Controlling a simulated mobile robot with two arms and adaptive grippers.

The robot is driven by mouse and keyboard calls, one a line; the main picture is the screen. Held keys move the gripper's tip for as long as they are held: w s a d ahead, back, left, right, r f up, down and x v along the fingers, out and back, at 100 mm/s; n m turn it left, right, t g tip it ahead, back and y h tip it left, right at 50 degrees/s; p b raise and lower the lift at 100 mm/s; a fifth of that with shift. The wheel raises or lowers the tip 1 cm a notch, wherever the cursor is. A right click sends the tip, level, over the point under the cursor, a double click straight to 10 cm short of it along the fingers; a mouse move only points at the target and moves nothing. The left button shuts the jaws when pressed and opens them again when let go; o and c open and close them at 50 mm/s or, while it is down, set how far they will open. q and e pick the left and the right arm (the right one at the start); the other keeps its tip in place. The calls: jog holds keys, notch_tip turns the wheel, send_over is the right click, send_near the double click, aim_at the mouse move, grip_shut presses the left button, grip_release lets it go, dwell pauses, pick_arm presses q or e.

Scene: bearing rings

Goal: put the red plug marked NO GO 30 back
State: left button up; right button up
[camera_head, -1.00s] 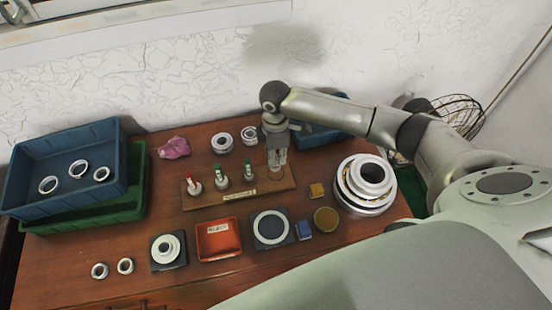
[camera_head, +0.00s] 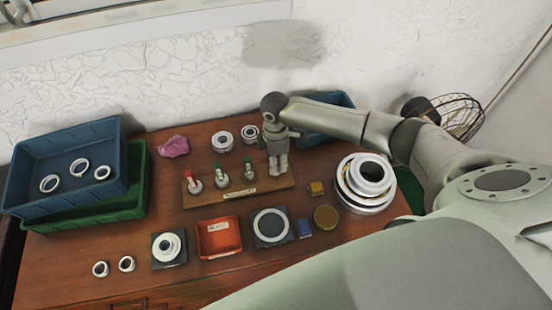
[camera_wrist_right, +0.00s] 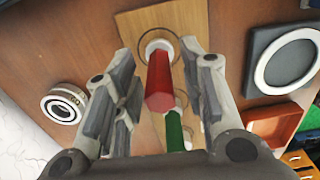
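A red plug (camera_wrist_right: 158,82) stands on the right end of a wooden board (camera_head: 208,198), its pale base inside a ring outline. Its marking cannot be read. My right gripper (camera_wrist_right: 162,100) is open around it, with a gap on both sides. In the head view the right gripper (camera_head: 278,172) points down over the board's end and hides this plug. Along the board stand another red-topped plug (camera_head: 194,182) and two green-topped plugs (camera_head: 220,174) (camera_head: 249,170); a green one (camera_wrist_right: 174,130) shows behind the red plug in the wrist view. My left gripper is not in view.
Behind the board lie a pink cloth (camera_head: 173,146) and bearing rings (camera_head: 222,139). Stacked rings (camera_head: 366,180) stand to the right. A red tray (camera_head: 219,238) and a dark plate with a white ring (camera_head: 271,226) lie in front. Blue and green crates (camera_head: 135,195) are at left.

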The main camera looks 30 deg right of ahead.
jog(key=shift+r, duration=0.2)
notch_tip(320, 180, up, 12)
jog(key=shift+w+b, duration=0.1)
jog(key=shift+b, duration=0.8)
jog(key=shift+f, duration=0.1)
